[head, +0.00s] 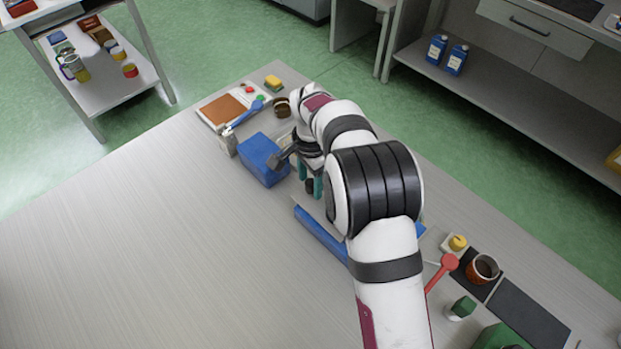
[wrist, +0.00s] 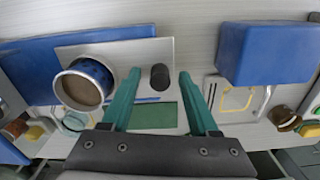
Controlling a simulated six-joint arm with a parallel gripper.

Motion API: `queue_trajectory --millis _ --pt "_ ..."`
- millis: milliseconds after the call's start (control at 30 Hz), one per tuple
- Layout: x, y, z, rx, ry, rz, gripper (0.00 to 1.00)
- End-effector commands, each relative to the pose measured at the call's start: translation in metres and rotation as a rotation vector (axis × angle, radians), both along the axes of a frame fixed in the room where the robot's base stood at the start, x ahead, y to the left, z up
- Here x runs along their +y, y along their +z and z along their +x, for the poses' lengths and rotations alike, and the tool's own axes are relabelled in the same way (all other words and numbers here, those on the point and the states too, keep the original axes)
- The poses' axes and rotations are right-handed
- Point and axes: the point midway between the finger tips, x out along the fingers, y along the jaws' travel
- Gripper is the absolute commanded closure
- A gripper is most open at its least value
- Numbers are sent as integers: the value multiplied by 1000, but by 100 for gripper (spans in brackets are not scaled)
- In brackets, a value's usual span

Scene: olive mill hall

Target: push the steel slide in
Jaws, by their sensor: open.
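The steel slide (wrist: 120,58) looks like a flat grey plate lying against a blue body (wrist: 30,60) in the wrist view. A dark round knob (wrist: 159,77) stands on it, with a green patch (wrist: 154,115) below. My gripper (wrist: 158,74) is open, its teal fingers on either side of the knob with gaps visible. In the head view my gripper (head: 311,179) points down near the dark knob (head: 309,186), beyond the blue body (head: 320,232). My arm hides most of the slide there, and how far it is in cannot be told.
A blue box (head: 263,160) stands close to my gripper. A brown cup (head: 282,108) and yellow block (head: 273,82) lie beyond. The table's left part is clear.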

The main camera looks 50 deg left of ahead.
Motion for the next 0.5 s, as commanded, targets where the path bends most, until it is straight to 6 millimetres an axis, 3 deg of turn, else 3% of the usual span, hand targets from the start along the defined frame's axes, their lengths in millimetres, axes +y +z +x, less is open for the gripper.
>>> queue_trajectory --millis 167,200,500 --pt "0 0 0 0 0 0 39" --pt "0 0 0 0 0 0 43" --pt "0 0 0 0 1 0 97"
